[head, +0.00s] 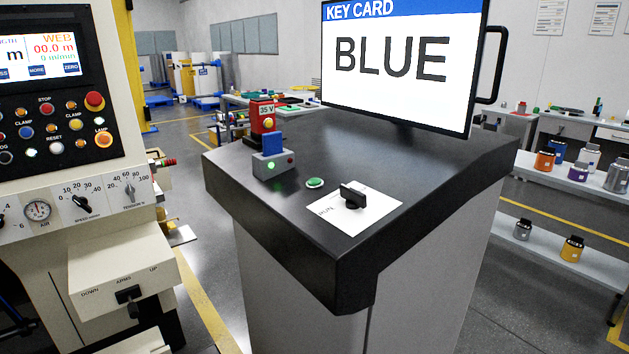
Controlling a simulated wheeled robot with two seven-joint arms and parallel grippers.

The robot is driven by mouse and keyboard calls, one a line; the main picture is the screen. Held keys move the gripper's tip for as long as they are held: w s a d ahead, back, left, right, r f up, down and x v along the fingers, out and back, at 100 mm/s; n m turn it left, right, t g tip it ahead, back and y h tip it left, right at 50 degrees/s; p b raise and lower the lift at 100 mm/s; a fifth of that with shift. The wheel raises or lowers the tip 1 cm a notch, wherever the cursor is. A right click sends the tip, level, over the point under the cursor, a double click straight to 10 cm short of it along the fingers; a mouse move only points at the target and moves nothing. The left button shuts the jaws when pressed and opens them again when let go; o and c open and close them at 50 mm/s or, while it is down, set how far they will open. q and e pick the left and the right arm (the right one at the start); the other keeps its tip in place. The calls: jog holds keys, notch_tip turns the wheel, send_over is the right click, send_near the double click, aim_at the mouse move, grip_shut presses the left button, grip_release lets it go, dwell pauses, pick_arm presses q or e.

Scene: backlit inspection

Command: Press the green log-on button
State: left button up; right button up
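The green button (315,183) is a small round button with a pale rim. It sits on the dark top of the console (300,230), left of the middle. Behind it to the left is a grey card reader (273,164) with a lit green light and a dark red light. A blue card (272,143) stands upright in the reader. The monitor (400,62) at the back of the console reads "KEY CARD BLUE". Neither of my grippers is in view.
A black rotary switch (352,196) on a white plate (362,213) marked "RUN" is right of the button. A red box (263,115) marked "35 V" stands behind the reader. A machine panel (60,110) stands at left. Shelves (575,180) with jars are at right.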

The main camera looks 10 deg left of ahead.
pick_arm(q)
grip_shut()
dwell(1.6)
